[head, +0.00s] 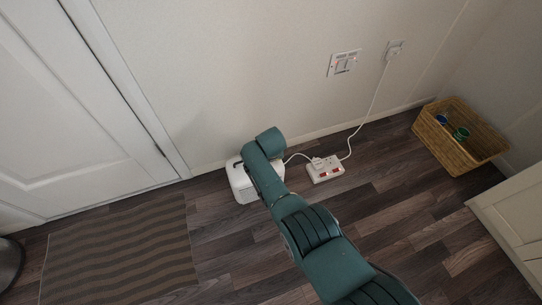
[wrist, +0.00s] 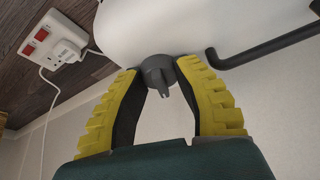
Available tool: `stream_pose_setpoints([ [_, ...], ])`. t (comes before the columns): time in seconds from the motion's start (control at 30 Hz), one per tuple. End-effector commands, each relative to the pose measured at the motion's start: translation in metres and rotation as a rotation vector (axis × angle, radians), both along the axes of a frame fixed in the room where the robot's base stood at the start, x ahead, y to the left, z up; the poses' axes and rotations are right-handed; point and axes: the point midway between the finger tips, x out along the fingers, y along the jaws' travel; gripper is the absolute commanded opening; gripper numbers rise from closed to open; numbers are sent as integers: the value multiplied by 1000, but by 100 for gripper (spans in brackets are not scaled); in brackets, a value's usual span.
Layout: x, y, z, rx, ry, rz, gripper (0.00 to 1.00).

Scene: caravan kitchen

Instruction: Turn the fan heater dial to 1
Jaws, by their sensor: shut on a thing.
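The white fan heater (head: 241,181) stands on the floor by the wall, partly covered by my arm in the head view. In the wrist view its white body (wrist: 150,25) fills the top, and its grey dial (wrist: 158,72) with a raised pointer sits between my fingertips. My gripper (wrist: 158,77) has yellow ridged fingers closed in on both sides of the dial. The numbers around the dial are not visible. My gripper is hidden behind my arm in the head view.
A white power strip (head: 325,169) with red switches lies right of the heater, its cord running to a wall socket (head: 395,48). A wicker basket (head: 459,140) stands at the right. A striped mat (head: 120,250) lies at the left. A dark handle bar (wrist: 265,47) is beside the dial.

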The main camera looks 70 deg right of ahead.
Motion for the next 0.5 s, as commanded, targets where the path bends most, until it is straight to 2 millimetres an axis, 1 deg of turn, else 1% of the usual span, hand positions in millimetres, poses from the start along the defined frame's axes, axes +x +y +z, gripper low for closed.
stream_pose_setpoints([
  [0.1,-2,2,-4,5,5,-69,0],
  [0.2,-2,3,-4,5,3,-95,0],
  [0.47,-2,3,-5,5,3,-99,0],
  [0.5,-2,3,-5,6,3,-99,39],
])
